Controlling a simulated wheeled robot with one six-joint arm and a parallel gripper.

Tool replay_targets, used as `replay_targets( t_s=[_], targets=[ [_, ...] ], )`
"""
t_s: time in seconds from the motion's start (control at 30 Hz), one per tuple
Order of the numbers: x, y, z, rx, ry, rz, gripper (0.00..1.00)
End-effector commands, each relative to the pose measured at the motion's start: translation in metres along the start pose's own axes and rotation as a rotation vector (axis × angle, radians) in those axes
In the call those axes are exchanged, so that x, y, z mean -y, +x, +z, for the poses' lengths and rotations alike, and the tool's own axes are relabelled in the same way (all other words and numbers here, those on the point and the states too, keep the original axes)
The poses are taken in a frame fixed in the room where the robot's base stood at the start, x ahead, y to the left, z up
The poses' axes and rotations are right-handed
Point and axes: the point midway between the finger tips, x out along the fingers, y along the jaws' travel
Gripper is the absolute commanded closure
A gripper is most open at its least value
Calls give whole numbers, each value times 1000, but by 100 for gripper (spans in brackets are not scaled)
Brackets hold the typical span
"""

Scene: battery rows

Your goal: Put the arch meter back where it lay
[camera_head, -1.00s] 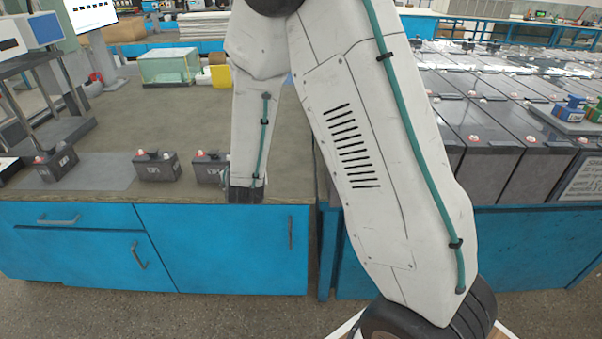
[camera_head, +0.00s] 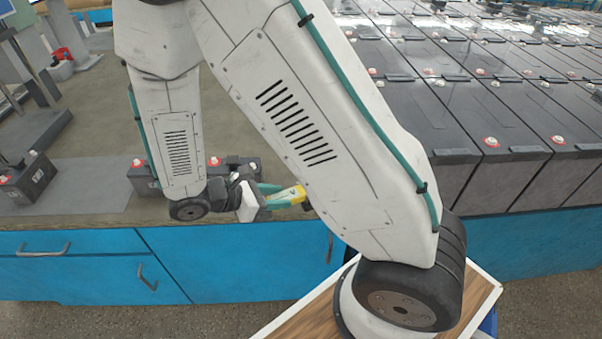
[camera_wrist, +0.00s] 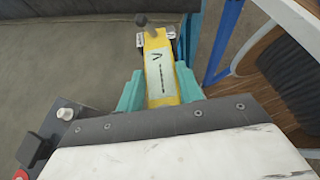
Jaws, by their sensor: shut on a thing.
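The arch meter (camera_wrist: 162,68) is yellow with a pale label and a dark knob at its far end. In the wrist view it lies between the two teal fingers of my gripper (camera_wrist: 160,88), which is shut on it. In the head view my gripper (camera_head: 286,196) points right near the bench's front edge, right of a dark battery. The meter (camera_head: 291,195) shows there as a small yellow patch, partly hidden by the fingers and my arm. The spot where it lay cannot be told from these views.
Dark batteries stand on the left bench (camera_head: 100,215), one (camera_head: 28,180) at the left and one (camera_head: 143,180) partly behind my arm. Packed rows of batteries (camera_head: 500,120) fill the right bench. Blue drawers (camera_head: 85,275) front the left bench.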

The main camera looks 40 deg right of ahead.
Motion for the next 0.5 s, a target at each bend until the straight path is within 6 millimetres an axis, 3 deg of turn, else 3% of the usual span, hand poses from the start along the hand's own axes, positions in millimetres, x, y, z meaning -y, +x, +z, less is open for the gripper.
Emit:
replay_targets(
  t_s=[0.5],
  targets=[
    [-67, 96, 39, -1, 6, -10, 100]
  ],
)
